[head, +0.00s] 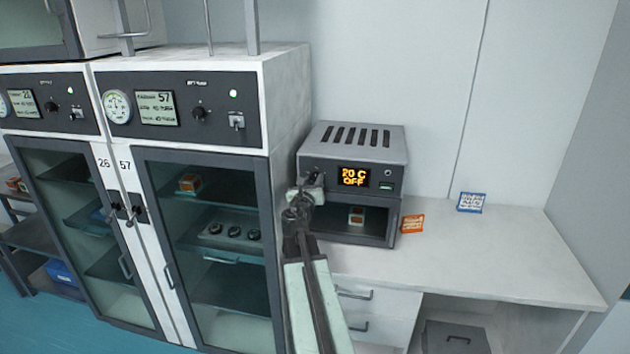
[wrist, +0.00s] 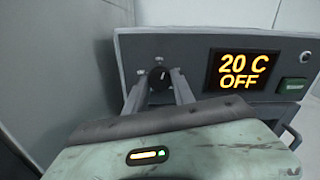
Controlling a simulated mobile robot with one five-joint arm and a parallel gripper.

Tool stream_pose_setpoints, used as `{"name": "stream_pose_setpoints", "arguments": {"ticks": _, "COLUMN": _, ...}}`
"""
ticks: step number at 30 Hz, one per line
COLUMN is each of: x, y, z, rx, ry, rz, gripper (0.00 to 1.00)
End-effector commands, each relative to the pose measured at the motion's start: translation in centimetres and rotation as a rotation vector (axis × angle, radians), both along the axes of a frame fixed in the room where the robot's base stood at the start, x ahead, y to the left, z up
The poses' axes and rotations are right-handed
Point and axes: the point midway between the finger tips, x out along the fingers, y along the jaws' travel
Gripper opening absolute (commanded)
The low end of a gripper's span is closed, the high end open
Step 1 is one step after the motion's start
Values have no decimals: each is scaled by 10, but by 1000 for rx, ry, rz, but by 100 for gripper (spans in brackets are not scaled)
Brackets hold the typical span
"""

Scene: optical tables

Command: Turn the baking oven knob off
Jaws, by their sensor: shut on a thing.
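The baking oven (head: 365,142) is a small grey box with a vented top, standing on the white bench. Its display (head: 353,177) reads "20 C OFF" in orange, and the same text shows in the wrist view (wrist: 240,70). The black round knob (wrist: 160,78) is on the panel left of the display, its white mark near the top. My gripper (head: 312,181) reaches the left of the oven panel and is shut on the knob, one finger on each side. In the head view my gripper mostly hides the knob.
Tall glass-door cabinets, one marked 57 (head: 208,250), stand close on the left of the oven. The bench's right part is clear.

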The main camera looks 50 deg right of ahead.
Motion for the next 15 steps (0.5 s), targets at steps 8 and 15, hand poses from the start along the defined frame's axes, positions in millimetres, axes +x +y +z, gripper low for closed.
{"name": "stream_pose_setpoints", "arguments": {"ticks": 8, "x": 2, "y": 2, "z": 0, "rx": -110, "ry": 175, "rz": 7, "gripper": 0}}
{"name": "stream_pose_setpoints", "arguments": {"ticks": 15, "x": 2, "y": 2, "z": 0, "rx": -171, "ry": 274, "rz": 6, "gripper": 0}}
